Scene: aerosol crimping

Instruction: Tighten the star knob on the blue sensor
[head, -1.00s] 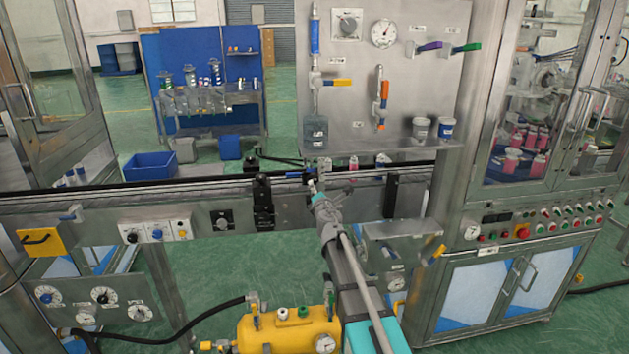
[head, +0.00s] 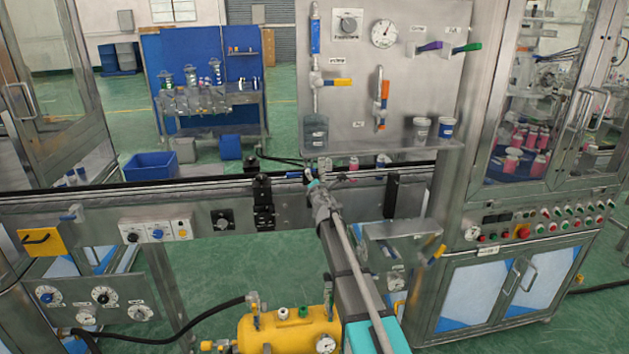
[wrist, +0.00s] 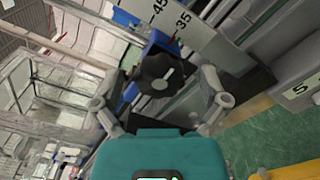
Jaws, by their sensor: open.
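The star knob (wrist: 160,73) is black with lobes and a pale bar across its centre. It shows in the wrist view, straight ahead of my gripper. The blue sensor (wrist: 129,97) shows as blue parts beside and behind the knob. My gripper (wrist: 160,103) is open, with one finger on each side of the knob in the picture. I cannot tell whether either finger touches it. In the head view my gripper (head: 314,182) is at the conveyor rail, and my arm hides the knob and sensor there.
A scale plate (wrist: 185,22) with numbers stands just beyond the knob. The conveyor rail (head: 120,193) runs across the front. A steel box (head: 402,232) is right of my arm. A yellow tank (head: 285,330) stands below. A panel with valves (head: 350,105) rises behind.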

